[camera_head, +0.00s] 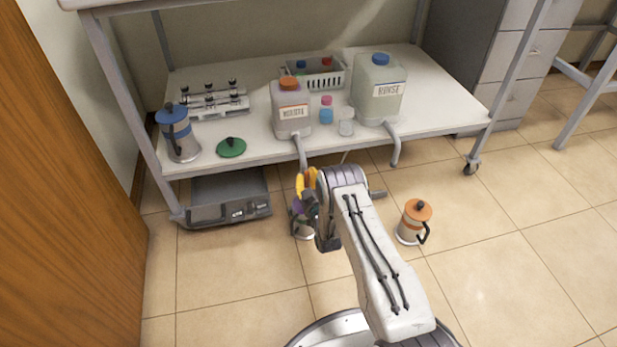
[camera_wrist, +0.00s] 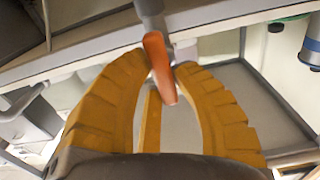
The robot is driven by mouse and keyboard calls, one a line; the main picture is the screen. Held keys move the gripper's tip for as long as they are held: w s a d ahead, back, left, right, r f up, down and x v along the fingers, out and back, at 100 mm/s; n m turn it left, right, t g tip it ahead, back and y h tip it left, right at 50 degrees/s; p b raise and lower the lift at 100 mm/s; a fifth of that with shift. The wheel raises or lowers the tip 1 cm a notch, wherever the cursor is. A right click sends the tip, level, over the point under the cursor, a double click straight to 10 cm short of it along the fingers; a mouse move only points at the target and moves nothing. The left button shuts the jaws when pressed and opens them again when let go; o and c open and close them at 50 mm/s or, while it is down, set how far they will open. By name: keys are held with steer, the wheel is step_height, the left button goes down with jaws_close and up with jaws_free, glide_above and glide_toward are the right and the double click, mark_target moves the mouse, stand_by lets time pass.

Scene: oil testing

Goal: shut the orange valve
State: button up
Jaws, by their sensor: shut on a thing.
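The orange valve handle (camera_wrist: 158,68) shows in the wrist view as a flat lever below a grey pipe (camera_wrist: 149,8). My gripper (camera_wrist: 165,68) has its yellow fingertips closed on the lever, one on each side. In the head view my gripper (camera_head: 307,182) is at the shelf's front edge, below the spout (camera_head: 301,150) of the orange-capped jug (camera_head: 291,110). The valve itself is hidden there by my gripper and arm.
A blue-capped jug marked RINSE (camera_head: 378,92) stands to the right on the white shelf (camera_head: 440,95). An orange-lidded pot (camera_head: 411,225) stands on the floor right of my arm. A grey device (camera_head: 229,198) lies under the shelf. Another vessel (camera_head: 302,229) is partly hidden beneath my gripper.

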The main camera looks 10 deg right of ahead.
jaws_close()
steer(key=shift+m, duration=0.7)
steer(key=o, duration=0.8)
jaws_free()
steer(key=shift+o, duration=0.2)
steer(key=shift+s, duration=0.1)
steer(key=s, duration=1.1)
steer(key=shift+s, duration=0.4)
steer(key=shift+a, duration=0.1)
